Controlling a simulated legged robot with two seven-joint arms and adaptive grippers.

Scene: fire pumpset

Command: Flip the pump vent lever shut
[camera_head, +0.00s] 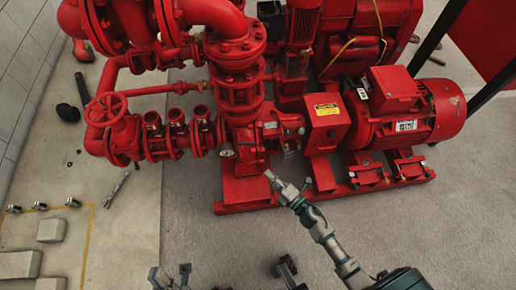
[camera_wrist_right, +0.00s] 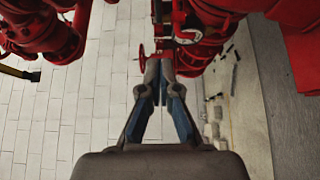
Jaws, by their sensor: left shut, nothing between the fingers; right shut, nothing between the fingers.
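The red pump casing (camera_head: 243,142) stands on its red base in the middle of the head view. I cannot single out the vent lever with certainty; it is small or hidden. My right gripper (camera_head: 270,175) comes in from the lower right, and its tip is at the lower front of the pump casing. In the right wrist view its fingers (camera_wrist_right: 159,64) are together and empty, with red pipework just past the tips. Whether they touch anything is unclear. My left gripper (camera_head: 170,277) seems to be at the bottom edge, mostly cut off, away from the pump.
A red motor (camera_head: 433,110) stands right of the pump. A red handwheel (camera_head: 106,108) and pipework are at the left; the handwheel also shows in the wrist view (camera_wrist_right: 141,57). Pale blocks (camera_head: 50,230) lie on the left floor. The grey floor before the base is mostly clear.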

